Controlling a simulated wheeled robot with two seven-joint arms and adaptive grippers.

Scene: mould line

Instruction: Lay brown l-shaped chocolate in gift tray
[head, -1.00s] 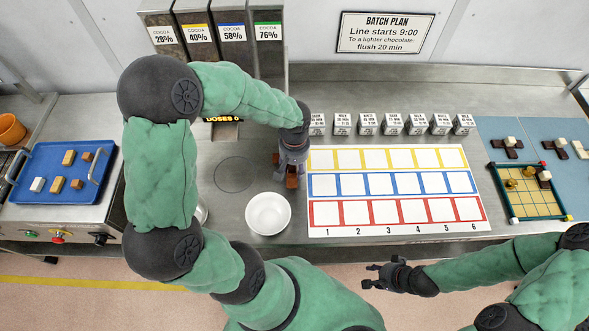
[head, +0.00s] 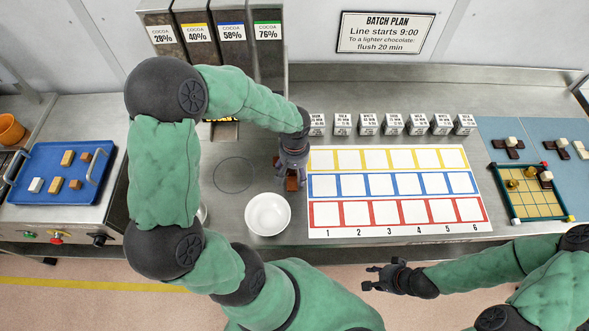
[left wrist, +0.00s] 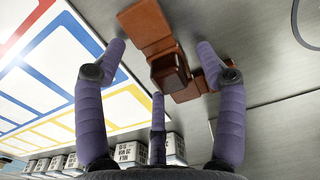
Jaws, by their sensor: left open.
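The brown L-shaped chocolate (left wrist: 168,72), with a raised block on its flat tiles, lies on the steel counter. In the head view only bits of the chocolate (head: 292,185) show beneath my left gripper (head: 287,174). In the left wrist view my left gripper (left wrist: 160,70) is open, its purple fingers spread on either side of the raised block and apart from it. The gift tray (head: 511,205), green-framed with a yellow gridded floor, stands at the right and holds gold pieces and a dark-and-white piece. My right gripper (head: 370,277) is open and empty in front of the counter.
A white bowl (head: 268,214) stands just in front of my left gripper. A numbered card (head: 400,227) with coloured squares lies between it and the tray. Several small labelled boxes (head: 392,124) line the back. Blue mats (head: 556,130) with chocolates lie at right, a blue tray (head: 70,147) at left.

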